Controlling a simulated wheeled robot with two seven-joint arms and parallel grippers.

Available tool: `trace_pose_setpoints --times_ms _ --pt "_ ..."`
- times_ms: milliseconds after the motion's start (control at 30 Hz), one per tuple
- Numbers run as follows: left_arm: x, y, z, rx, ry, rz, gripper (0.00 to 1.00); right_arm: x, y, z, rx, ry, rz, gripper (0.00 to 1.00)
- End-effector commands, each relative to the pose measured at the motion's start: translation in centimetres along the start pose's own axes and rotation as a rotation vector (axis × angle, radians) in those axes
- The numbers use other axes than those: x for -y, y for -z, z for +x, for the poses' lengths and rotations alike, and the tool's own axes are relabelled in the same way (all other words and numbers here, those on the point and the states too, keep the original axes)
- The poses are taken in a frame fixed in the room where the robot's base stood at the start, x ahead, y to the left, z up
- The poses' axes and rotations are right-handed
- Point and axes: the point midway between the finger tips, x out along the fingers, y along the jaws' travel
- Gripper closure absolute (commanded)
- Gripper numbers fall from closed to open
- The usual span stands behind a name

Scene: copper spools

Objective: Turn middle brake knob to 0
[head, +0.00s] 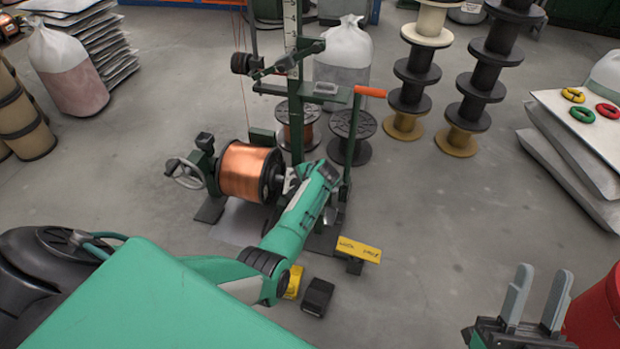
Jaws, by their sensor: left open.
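The winding stand (297,110) with its green post rises at the centre of the head view. It carries a copper spool (244,170) on a shaft with a handwheel (184,173) at its left end. My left arm reaches over the stand's right side. My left gripper (322,184) is at the stand, just right of the spool, its open fingers largely hidden by my arm. I cannot make out the middle brake knob or its setting, nor whether the gripper touches it. My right gripper (543,275) is open and empty at the lower right, well away from the stand.
An orange-topped lever (370,92) and a yellow pedal plate (358,249) are close to my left arm. Stacked spools (417,75) stand behind. A red bucket (597,313) is beside my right gripper.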

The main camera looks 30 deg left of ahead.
Motion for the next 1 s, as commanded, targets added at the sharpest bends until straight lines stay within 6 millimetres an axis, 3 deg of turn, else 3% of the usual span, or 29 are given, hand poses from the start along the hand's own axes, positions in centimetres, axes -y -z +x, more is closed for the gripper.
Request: trace_pose_setpoints --times_ms 267,500,800,1000 --pt "0.1 0.0 -3.3 -0.001 0.000 0.000 0.37 0.9 -4.9 -2.1 0.323 -0.012 0.042 0.64" --pt "0.2 -0.1 -6.2 0.000 0.000 0.000 0.37 2.0 -8.7 -5.6 0.602 -0.016 0.084 0.64" --pt "0.1 -0.1 -9.9 0.000 0.000 -0.001 0.37 3.9 -11.8 -11.3 0.932 -0.009 0.137 0.64" --pt "0.1 -0.1 -11.6 0.001 -0.001 0.000 0.37 4.8 -12.7 -14.2 1.074 -0.003 0.161 0.64"
